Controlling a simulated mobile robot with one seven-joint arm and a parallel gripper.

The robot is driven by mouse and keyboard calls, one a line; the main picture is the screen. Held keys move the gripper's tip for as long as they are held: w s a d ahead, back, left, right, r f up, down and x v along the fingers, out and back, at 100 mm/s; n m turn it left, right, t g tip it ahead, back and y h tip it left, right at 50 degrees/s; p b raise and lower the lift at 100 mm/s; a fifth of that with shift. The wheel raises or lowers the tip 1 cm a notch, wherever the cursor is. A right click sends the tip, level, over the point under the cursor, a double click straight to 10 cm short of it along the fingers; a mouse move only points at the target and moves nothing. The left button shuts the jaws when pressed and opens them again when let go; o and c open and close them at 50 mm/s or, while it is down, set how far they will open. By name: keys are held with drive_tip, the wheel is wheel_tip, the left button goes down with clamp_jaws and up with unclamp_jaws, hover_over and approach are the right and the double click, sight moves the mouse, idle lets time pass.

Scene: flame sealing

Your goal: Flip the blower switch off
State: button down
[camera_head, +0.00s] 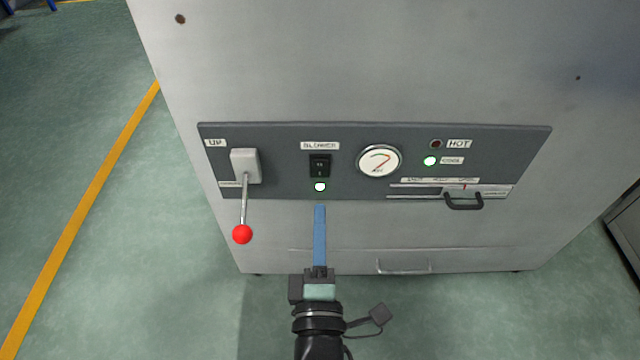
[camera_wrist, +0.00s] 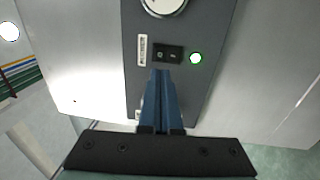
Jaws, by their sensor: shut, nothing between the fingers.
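The blower switch (camera_head: 320,166) is a black rocker on the dark grey control panel (camera_head: 285,178), under a label that seems to read "BLOWER". A round lamp (camera_head: 320,187) just below it is lit whitish green. My gripper (camera_head: 320,207) has long blue fingers, shut and empty, with their tips below the lamp in the head view. In the wrist view the switch (camera_wrist: 168,54) lies just beyond the fingertips (camera_wrist: 162,72), with the lit lamp (camera_wrist: 195,58) to its right. I cannot tell whether the tips touch the switch.
A lever with a red ball (camera_head: 242,234) hangs left of the switch, pointing down. A round gauge (camera_head: 380,161) is to the right. Further right are a lit "COOL"-like lamp (camera_head: 430,161), a dark "HOT" lamp (camera_head: 435,144) and a black slider handle (camera_head: 464,201).

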sight(320, 164)
drive_tip(key=w, duration=0.2)
drive_tip(key=w+b, duration=0.1)
drive_tip(key=w, duration=0.2)
drive_tip(key=w+r+b, duration=0.1)
drive_tip(key=w, duration=0.2)
drive_tip(key=shift+r, duration=0.1)
